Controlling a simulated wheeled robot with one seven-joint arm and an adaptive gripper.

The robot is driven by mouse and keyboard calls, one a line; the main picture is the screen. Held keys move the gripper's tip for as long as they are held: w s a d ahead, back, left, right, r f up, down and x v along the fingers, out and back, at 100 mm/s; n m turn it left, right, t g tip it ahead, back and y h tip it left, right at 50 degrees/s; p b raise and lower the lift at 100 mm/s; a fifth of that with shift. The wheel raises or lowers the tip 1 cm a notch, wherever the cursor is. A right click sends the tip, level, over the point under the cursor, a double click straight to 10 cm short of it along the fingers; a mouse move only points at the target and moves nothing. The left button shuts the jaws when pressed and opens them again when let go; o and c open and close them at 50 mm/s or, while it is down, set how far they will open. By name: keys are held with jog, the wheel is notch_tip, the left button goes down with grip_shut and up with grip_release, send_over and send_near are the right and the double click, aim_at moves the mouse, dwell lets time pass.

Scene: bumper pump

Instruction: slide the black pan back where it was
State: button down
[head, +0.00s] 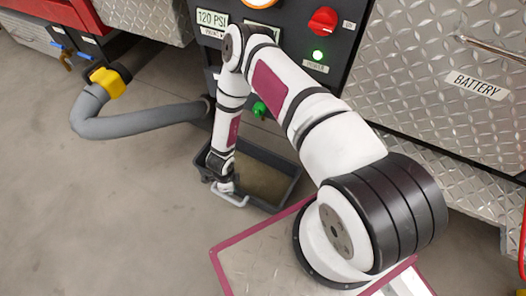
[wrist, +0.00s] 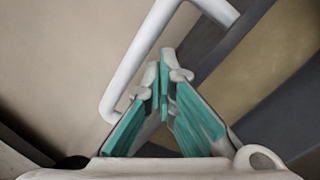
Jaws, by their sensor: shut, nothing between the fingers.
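The black pan (head: 288,188) is a shallow dark tray with a tan-brown bottom. It sits on the floor below the pump panel, partly hidden behind my arm. A pale bar handle (head: 236,200) sticks out from its near left side. My gripper (head: 227,189) points down at that handle side of the pan. In the wrist view the handle (wrist: 150,60) passes to the left of and beyond the teal-padded fingers (wrist: 164,75), and the pan's dark wall (wrist: 228,48) lies to the right. The fingers are shut together with nothing between them. I cannot tell whether they touch the handle.
A grey hose (head: 140,125) with a yellow coupling (head: 108,82) runs to the panel left of the pan. The panel carries a red knob (head: 323,20) and a green knob (head: 259,109). Diamond-plate cabinets stand at right.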

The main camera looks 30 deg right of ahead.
notch_tip(320, 180, up, 10)
jog(key=p, duration=0.7)
jog(key=shift+f, duration=0.25)
dwell(0.5)
dwell(0.4)
